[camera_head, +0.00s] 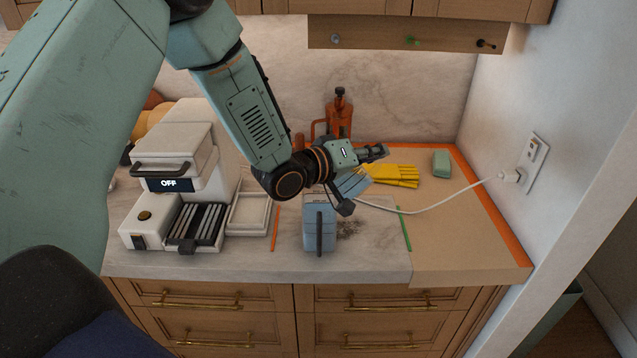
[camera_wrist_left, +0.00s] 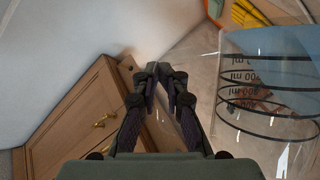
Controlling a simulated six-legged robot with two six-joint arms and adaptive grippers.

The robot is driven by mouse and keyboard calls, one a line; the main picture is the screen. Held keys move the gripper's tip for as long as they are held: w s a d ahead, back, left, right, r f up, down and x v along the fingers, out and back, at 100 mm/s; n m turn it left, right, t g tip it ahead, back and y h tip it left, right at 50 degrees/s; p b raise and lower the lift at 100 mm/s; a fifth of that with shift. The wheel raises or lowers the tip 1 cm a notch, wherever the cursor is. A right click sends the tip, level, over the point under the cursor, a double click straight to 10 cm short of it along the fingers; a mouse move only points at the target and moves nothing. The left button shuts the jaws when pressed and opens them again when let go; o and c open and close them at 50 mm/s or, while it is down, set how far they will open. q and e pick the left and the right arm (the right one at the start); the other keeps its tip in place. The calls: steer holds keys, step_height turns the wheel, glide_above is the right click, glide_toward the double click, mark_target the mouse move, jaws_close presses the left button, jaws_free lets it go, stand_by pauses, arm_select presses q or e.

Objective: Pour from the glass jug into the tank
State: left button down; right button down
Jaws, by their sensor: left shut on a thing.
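My left gripper (camera_head: 376,152) reaches in above the counter, and its fingers (camera_wrist_left: 165,78) are nearly together in the wrist view. It is shut on the glass jug (camera_wrist_left: 262,105), whose clear wall with black rings and ml markings fills the right of that view. The held part is hard to make out. In the head view the jug is mostly hidden or too clear to see. The pale blue tank (camera_head: 319,222), with a dark upright strip, stands on the counter just below and left of the gripper. A tilted pale blue pane (camera_head: 353,184) shows beside it; whose part it is, I cannot tell.
A white machine (camera_head: 175,165) marked OFF and a pale open tray (camera_head: 250,214) stand left. A white cord (camera_head: 440,204) crosses the counter to the outlet. Dark specks mark the counter beside the tank.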

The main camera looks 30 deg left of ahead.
arm_select(q)
steer(key=shift+d+f+m+y, duration=0.35)
steer(key=shift+d+m+y, duration=0.05)
steer(key=shift+d+m, duration=0.3)
steer(key=shift+d, duration=0.2)
steer(key=shift+a, duration=0.1)
